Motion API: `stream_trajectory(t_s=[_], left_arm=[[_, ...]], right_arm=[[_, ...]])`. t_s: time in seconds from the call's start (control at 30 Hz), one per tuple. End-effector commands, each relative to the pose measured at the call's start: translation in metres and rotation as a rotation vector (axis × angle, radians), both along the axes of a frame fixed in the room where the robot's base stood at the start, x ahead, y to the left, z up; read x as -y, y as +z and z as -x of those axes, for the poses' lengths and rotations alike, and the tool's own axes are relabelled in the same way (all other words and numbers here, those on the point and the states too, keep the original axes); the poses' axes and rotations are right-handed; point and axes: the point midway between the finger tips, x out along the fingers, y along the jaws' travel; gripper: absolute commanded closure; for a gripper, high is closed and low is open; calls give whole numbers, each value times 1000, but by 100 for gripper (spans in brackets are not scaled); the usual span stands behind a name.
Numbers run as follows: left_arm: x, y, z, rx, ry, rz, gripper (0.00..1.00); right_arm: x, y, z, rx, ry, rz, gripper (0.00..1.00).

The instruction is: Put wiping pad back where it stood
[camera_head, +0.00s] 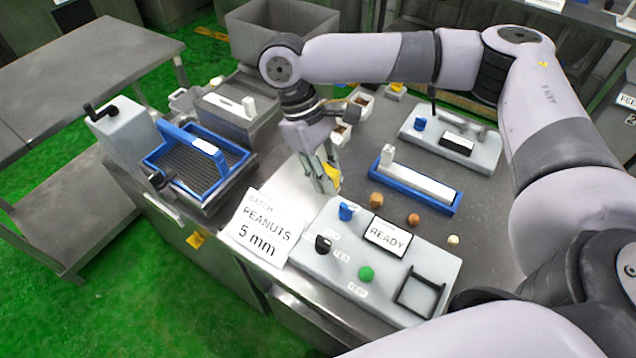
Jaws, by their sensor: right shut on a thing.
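My right gripper (326,178) reaches down over the middle of the steel table, its fingers pointing downward. It is shut on a yellow piece (333,175) that looks like the wiping pad. The fingers hide part of the pad, and I cannot tell whether it touches the tabletop. My left gripper is not in view.
A blue tray with a white bar (418,188) and several small balls (376,200) lie right of the gripper. The READY panel (330,262) and PEANUTS card (265,228) are in front. A blue-framed sieve (190,172) stands left; small bins (340,133) sit behind.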

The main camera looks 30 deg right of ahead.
Motion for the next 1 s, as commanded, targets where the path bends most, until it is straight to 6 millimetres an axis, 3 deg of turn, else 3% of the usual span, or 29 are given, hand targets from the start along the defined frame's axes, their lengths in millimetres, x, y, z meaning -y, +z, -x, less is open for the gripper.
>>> stream_trajectory(t_s=[0.3,0.6,0.87,1.0], left_arm=[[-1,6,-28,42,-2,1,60],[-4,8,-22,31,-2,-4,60],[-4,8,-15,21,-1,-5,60],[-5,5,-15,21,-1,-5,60]], right_arm=[[22,18,-58,-1,574,-2,100],[47,39,-100,-5,1046,-3,100],[60,49,-115,-8,1252,-5,100],[61,36,-117,-12,1280,-7,100]])
